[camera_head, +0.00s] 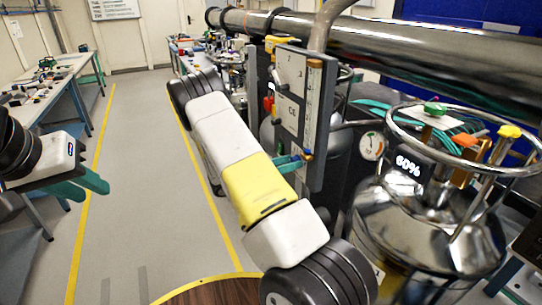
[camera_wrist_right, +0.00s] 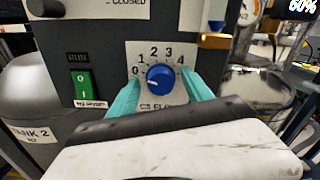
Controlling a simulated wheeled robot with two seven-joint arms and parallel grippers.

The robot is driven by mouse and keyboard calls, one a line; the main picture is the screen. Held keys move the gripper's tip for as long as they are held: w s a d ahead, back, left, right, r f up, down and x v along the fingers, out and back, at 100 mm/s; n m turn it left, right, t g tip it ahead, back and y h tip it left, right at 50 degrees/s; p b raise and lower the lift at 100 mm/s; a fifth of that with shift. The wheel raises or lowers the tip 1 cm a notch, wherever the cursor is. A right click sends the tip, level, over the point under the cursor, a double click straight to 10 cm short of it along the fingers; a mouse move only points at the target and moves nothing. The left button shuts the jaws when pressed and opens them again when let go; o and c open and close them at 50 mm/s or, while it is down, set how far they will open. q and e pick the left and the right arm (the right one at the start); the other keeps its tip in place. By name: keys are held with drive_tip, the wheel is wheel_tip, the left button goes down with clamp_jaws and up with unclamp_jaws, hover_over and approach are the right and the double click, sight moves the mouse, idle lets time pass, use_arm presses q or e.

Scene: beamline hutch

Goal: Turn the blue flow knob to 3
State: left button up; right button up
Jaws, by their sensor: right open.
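The blue flow knob (camera_wrist_right: 160,77) sits on a white dial plate (camera_wrist_right: 174,51) numbered from 0 to 4, with more marks partly hidden. A small pale mark shows at the knob's lower left, toward the 0 side. My right gripper (camera_wrist_right: 160,92) is open, with one teal finger on each side of the knob. I cannot tell whether the fingers touch it. In the head view, my right gripper (camera_head: 292,162) is at the grey panel (camera_head: 318,120), and the knob is not clear there. My left gripper (camera_head: 96,192) is open and empty over the floor at left.
A green switch (camera_wrist_right: 83,82) marked RUN is left of the dial. A blue knob-like part (camera_wrist_right: 216,25) is above right. A steel vessel (camera_head: 430,225) with a ring handle and 60% display stands right of the panel. The aisle floor (camera_head: 130,150) is clear.

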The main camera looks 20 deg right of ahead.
clamp_jaws()
drive_tip(key=shift+m, duration=0.3)
drive_tip(key=m, duration=1.6)
drive_tip(key=shift+s+f+m, duration=0.15)
drive_tip(key=shift+s+m, duration=0.05)
drive_tip(key=shift+m, duration=0.2)
idle(0.4)
